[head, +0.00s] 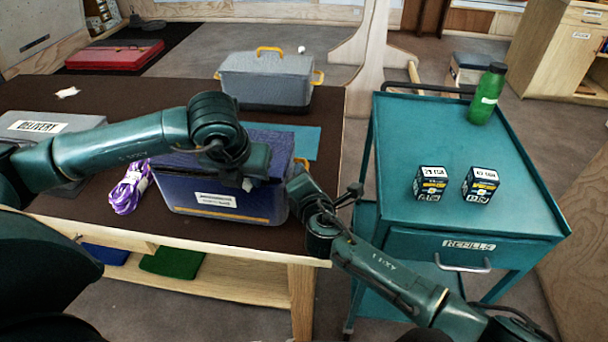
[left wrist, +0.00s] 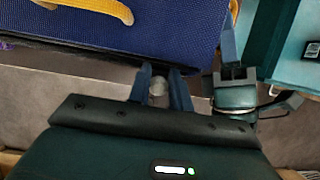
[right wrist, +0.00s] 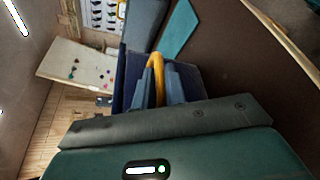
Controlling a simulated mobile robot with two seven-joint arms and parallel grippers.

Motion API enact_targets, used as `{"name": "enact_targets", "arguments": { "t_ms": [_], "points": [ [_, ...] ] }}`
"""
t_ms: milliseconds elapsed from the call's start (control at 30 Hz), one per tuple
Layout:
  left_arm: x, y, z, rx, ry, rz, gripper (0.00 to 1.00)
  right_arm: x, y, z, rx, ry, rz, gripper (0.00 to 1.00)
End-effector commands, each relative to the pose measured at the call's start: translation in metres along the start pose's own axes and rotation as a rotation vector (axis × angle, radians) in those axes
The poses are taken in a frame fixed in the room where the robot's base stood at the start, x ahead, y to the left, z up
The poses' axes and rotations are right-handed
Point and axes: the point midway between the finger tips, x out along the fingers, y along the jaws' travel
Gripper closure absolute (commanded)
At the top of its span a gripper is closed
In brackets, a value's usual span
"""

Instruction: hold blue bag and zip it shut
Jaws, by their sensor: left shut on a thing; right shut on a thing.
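The blue bag (head: 190,196) stands upright on the brown table, with a white label and a yellow stripe on its front. Its blue side fills the top of the left wrist view (left wrist: 110,40). My left gripper (head: 248,184) is over the bag's right end, shut on a small round grey zip pull (left wrist: 157,88). My right gripper (head: 297,174) is at the bag's right side, shut on the yellow loop handle (right wrist: 155,75). The left arm covers part of the bag's top, so how far the zip is closed cannot be told.
A purple rope bundle (head: 130,188) lies left of the bag. A grey toolbox (head: 265,84) stands behind it, with a teal sheet (head: 304,140) between. A grey delivery case (head: 40,125) is at the left. The teal cart (head: 400,130) at the right carries two small boxes and a green bottle (head: 487,95).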

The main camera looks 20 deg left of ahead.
Motion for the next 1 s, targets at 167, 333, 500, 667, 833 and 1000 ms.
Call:
{"name": "enact_targets", "arguments": {
  "t_ms": [167, 333, 500, 667, 833, 1000],
  "points": [
    [0.000, 0.011, 0.000, -0.002, -0.001, 0.006, 1.00, 0.000, -0.003, 0.000, -0.005, 0.000, -0.004, 1.00],
    [0.000, 0.020, 0.001, -0.004, -0.002, 0.007, 1.00, 0.000, -0.003, 0.000, -0.005, 0.000, -0.004, 1.00],
    [0.000, 0.027, 0.001, -0.002, -0.001, 0.007, 1.00, 0.000, -0.004, 0.000, -0.006, 0.000, -0.005, 1.00],
    [0.000, 0.028, 0.001, -0.001, -0.001, 0.006, 1.00, 0.000, -0.004, 0.000, -0.006, 0.000, -0.005, 1.00],
    [0.000, 0.028, 0.001, -0.002, -0.002, 0.006, 1.00, 0.000, -0.004, 0.000, -0.006, 0.000, -0.006, 1.00],
    [0.000, 0.032, 0.001, -0.003, -0.001, 0.007, 1.00, 0.000, -0.004, 0.000, -0.006, -0.001, -0.006, 1.00]
  ]
}}
